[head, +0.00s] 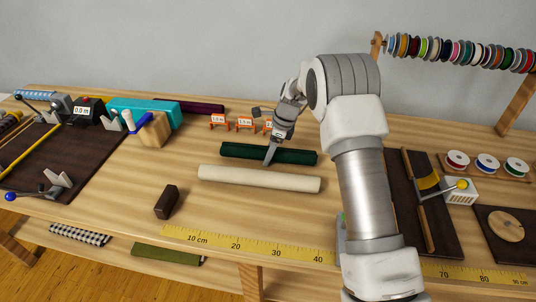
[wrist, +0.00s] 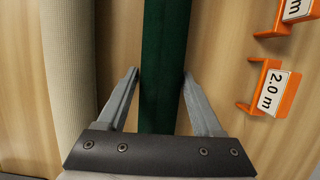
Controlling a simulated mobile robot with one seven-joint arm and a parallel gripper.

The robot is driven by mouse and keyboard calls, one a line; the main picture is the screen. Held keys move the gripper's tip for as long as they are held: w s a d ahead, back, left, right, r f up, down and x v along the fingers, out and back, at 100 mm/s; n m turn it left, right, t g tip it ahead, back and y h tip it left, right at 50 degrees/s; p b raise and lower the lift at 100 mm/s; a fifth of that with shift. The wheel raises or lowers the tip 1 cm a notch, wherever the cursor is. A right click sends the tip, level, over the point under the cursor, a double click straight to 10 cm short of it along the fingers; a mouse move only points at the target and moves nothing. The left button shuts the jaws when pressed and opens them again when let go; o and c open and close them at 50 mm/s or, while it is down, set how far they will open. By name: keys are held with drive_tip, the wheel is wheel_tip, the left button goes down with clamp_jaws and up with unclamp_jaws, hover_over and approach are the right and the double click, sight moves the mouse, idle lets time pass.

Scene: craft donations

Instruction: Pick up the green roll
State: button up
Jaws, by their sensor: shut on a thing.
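The dark green roll (head: 240,152) lies across the middle of the wooden table, behind a cream roll. It also runs up the middle of the wrist view (wrist: 165,50). My gripper (head: 271,157) reaches down onto it near its middle. In the wrist view my gripper (wrist: 160,73) has one finger on each side of the green roll, shut on it. The roll appears to be still at table level; any small gap under it cannot be seen.
The cream roll (head: 258,179) lies close in front, parallel. Small orange label stands (head: 245,124) are just behind the green roll. A dark block (head: 166,202) and a yellow ruler (head: 235,244) lie nearer the front. Spools (head: 487,163) and a dark board (head: 420,205) are at right.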

sight(266, 147)
clamp_jaws()
drive_tip(key=shift+r, duration=0.15)
drive_tip(key=shift+r, duration=0.3)
wheel_tip(266, 147, up, 4)
drive_tip(key=shift+w+f+p, duration=0.1)
drive_tip(key=shift+p, duration=0.35)
drive_tip(key=d+r, duration=0.2)
drive_tip(key=d, duration=0.2)
drive_tip(key=s+d+r, duration=0.1)
drive_tip(key=d+r, duration=0.1)
drive_tip(key=d, duration=0.1)
drive_tip(key=d+r+p, duration=0.1)
drive_tip(key=d+r, duration=0.1)
drive_tip(key=d, duration=0.2)
drive_tip(key=shift+s+d+r, duration=0.2)
drive_tip(key=shift+s+d, duration=0.05)
drive_tip(key=shift+d, duration=0.05)
